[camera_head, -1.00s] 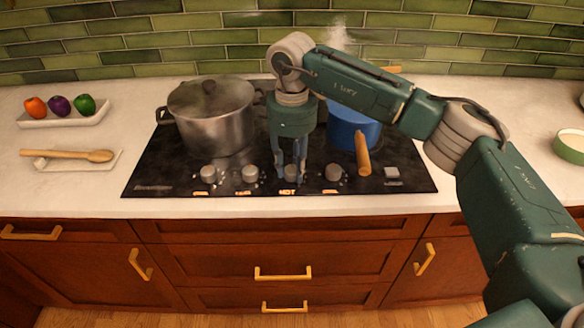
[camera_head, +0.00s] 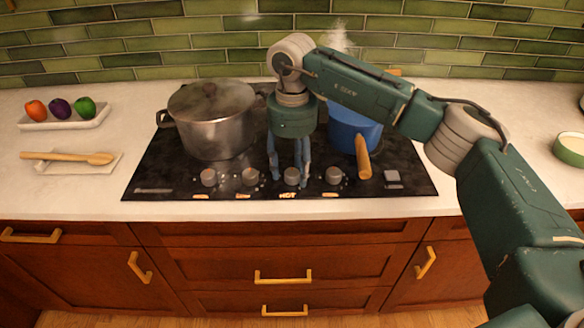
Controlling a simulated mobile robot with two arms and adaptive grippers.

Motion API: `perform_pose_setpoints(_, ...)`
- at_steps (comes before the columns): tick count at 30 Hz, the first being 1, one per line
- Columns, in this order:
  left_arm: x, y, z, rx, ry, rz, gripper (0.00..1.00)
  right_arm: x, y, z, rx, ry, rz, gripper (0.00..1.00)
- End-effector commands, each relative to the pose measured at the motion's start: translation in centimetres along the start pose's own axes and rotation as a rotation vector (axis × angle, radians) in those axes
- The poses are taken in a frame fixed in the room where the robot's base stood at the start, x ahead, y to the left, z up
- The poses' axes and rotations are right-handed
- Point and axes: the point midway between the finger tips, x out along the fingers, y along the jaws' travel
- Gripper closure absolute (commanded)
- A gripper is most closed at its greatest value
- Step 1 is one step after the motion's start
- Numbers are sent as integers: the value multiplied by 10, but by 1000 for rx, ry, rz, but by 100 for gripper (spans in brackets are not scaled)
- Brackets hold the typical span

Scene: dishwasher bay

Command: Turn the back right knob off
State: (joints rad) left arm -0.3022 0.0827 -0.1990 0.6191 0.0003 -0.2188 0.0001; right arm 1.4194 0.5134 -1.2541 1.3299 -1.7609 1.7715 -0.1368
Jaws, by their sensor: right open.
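A black cooktop (camera_head: 410,184) has a front row of several round grey knobs. From left to right there is a first knob (camera_head: 208,177), a second knob (camera_head: 250,176), a third knob (camera_head: 291,176) and a fourth knob (camera_head: 334,175). I cannot read which burner each knob serves. My right gripper (camera_head: 289,172) points down with its blue-grey fingers open, one on each side of the third knob in the picture. I cannot tell whether they touch it. My left gripper is not in view.
A steaming lidded steel pot (camera_head: 212,125) stands at the left of the cooktop. A blue pan (camera_head: 345,128) with a wooden handle (camera_head: 363,157) sits at the right, partly behind my arm. A wooden spoon (camera_head: 70,157) lies on a rest at the left.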

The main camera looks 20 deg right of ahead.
Motion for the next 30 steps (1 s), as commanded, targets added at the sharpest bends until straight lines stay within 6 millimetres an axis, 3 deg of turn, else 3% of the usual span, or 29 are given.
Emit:
perform_pose_setpoints(15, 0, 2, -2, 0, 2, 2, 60, -98, 0, 1, 0, -5, -3, 52)
perform_pose_setpoints(21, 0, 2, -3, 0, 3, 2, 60, -115, 0, 1, 0, -4, -2, 52)
perform_pose_setpoints(30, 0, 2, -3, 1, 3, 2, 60, -117, 0, 0, 0, -3, -1, 52)
